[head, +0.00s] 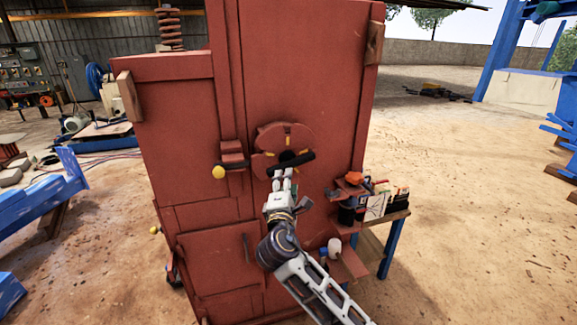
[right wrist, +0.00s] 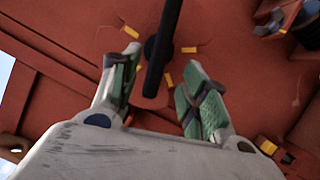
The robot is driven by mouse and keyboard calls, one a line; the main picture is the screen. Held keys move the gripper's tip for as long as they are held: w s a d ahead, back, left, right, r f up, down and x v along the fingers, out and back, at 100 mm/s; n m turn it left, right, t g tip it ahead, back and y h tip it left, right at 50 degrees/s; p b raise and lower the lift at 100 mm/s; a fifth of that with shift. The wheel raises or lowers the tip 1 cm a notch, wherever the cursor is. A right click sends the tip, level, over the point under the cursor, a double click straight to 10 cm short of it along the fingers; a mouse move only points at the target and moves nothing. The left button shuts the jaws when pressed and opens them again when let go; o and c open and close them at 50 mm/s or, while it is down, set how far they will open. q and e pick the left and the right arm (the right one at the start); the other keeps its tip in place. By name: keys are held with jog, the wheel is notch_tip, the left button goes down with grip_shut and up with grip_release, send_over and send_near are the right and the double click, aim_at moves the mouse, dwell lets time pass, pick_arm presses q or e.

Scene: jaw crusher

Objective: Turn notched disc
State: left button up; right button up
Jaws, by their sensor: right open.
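The notched disc (head: 270,138) is a red round plate with yellow marks on the front of the red machine. A black bar handle (head: 300,160) crosses its dark hub, tilted slightly in the head view. My right gripper (head: 282,174) is just below the hub, fingers pointing at the bar. In the right wrist view its green-padded fingers (right wrist: 163,62) are apart, with the black bar (right wrist: 169,25) running between them, and I see no clear contact. Yellow marks show on the disc (right wrist: 143,47) around the hub. My left gripper is out of view.
A red bracket (head: 232,150) and a yellow ball knob (head: 218,172) sit left of the disc. A small table (head: 398,216) with boxes and tools stands close by on the right. The sandy ground (head: 470,200) farther right is open.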

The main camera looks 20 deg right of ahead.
aim_at(288, 166)
jog(key=shift+p+x, duration=0.75)
jog(key=shift+x, duration=3.85)
grip_shut()
